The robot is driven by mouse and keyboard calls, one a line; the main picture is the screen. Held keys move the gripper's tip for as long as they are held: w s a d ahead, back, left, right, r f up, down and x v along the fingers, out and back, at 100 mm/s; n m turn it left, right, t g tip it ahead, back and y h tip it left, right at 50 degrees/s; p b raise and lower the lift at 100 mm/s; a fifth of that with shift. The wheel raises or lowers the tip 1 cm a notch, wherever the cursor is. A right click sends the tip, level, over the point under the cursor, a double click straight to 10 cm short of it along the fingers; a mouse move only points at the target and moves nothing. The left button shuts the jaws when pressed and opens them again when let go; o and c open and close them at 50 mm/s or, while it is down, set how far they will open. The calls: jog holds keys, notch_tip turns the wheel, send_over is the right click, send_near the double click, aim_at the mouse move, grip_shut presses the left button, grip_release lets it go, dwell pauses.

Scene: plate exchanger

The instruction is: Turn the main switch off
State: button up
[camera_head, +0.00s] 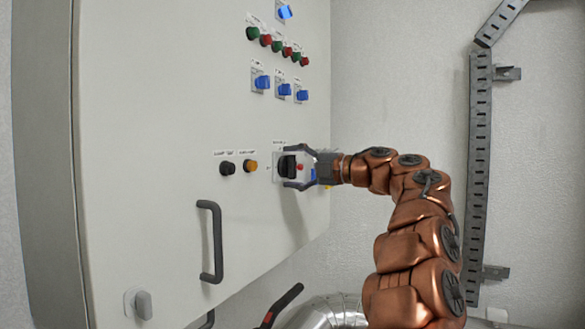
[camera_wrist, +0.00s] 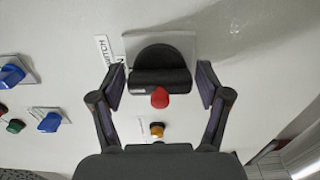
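The main switch (camera_head: 287,165) is a black rotary handle on a pale square plate, low on the right part of the cabinet front. In the wrist view the black switch (camera_wrist: 160,68) lies between my fingertips, with its thick bar running across the picture. My gripper (camera_head: 300,168) is at the switch; in the wrist view (camera_wrist: 160,88) its two fingers stand apart on either side of the bar, with a visible gap at each end. A red part (camera_wrist: 160,98) shows just below the bar in the wrist view. The gripper partly hides the switch in the head view.
The grey cabinet door (camera_head: 150,120) has a dark handle (camera_head: 212,240). Black (camera_head: 227,168) and orange (camera_head: 250,166) buttons sit left of the switch. Blue switches (camera_head: 262,82) and red and green buttons (camera_head: 278,46) are above. A slotted metal tray (camera_head: 480,170) runs up the right wall.

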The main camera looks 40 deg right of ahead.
jog(key=c, duration=0.8)
jog(key=shift+n, duration=0.3)
jog(key=n+b, duration=0.3)
jog(key=shift+f, duration=0.2)
jog(key=n+b, duration=0.1)
jog(key=n, duration=0.4)
jog(key=shift+b, duration=0.4)
jog(key=n, duration=0.4)
jog(key=shift+r+n+b, duration=0.15)
jog(key=shift+n+b, duration=0.15)
jog(key=shift+b, duration=0.05)
jog(key=shift+n+p, duration=0.3)
jog(key=shift+n, duration=2)
